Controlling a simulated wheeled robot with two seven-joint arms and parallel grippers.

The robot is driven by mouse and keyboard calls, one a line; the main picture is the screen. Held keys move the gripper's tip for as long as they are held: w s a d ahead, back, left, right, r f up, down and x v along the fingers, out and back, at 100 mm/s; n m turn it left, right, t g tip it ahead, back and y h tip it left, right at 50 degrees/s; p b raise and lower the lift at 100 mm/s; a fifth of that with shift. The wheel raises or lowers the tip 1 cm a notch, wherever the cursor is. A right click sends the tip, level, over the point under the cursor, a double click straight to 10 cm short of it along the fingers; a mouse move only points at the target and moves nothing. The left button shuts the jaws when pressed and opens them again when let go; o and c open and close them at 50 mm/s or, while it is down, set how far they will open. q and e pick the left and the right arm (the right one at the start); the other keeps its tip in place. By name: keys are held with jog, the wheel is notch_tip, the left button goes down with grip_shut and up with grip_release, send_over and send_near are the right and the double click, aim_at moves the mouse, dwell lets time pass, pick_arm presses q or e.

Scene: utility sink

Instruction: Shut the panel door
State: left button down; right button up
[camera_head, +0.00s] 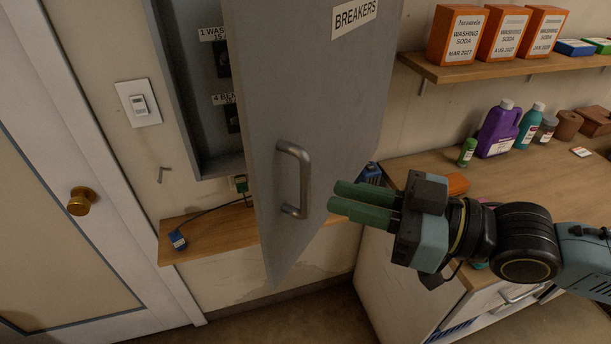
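The grey panel door (335,100), labelled BREAKERS, stands open and swung out from the grey breaker box (215,165) on the wall. Some labelled breakers show inside the box. A metal handle (304,180) is on the door's face. My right gripper (345,200) has green fingers and comes in from the right. Its fingertips are just right of the handle, in front of the door's lower part. The fingers lie close together with little gap visible, and I cannot tell whether they touch the door. My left gripper is not in view.
A wooden shelf (500,68) holds orange washing soda boxes (459,36). A wooden counter (560,180) at the right carries a purple jug (498,130) and bottles. A low ledge (210,235) lies under the box. A white door (60,220) is at the left.

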aim_at(305, 209)
jog(key=shift+p+x, duration=1)
jog(key=shift+x, duration=2.25)
grip_shut()
